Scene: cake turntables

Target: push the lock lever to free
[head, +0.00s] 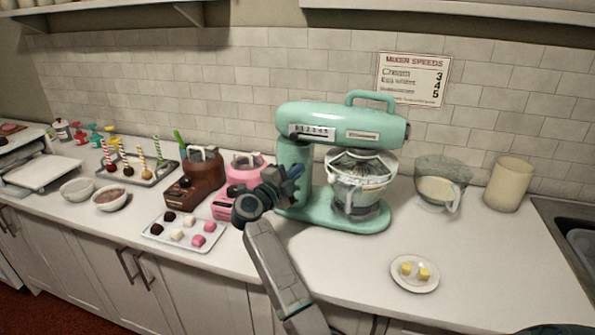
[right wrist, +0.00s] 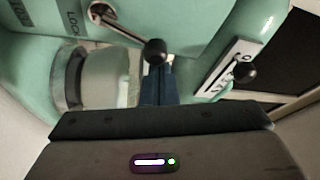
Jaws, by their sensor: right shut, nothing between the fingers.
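The mint-green stand mixer (head: 340,134) stands on the counter, its head level over a bowl. In the right wrist view, the lock lever (right wrist: 128,34) is a chrome rod with a black ball knob, slanting down to the right from its pivot. A "LOCK" label (right wrist: 72,22) is left of the pivot. My right gripper (head: 293,173) is shut and empty beside the mixer's column. In the right wrist view its blue fingers (right wrist: 157,86) sit just below the knob; I cannot tell whether they touch it. The lever is not discernible in the head view. My left gripper is not in view.
A second black-knobbed lever (right wrist: 245,73) sits on a marked scale plate at the right. Brown (head: 196,182) and pink (head: 243,180) machines stand left of my right gripper. A tray of sweets (head: 157,232) lies in front. Counter is clear around the small plate (head: 414,287).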

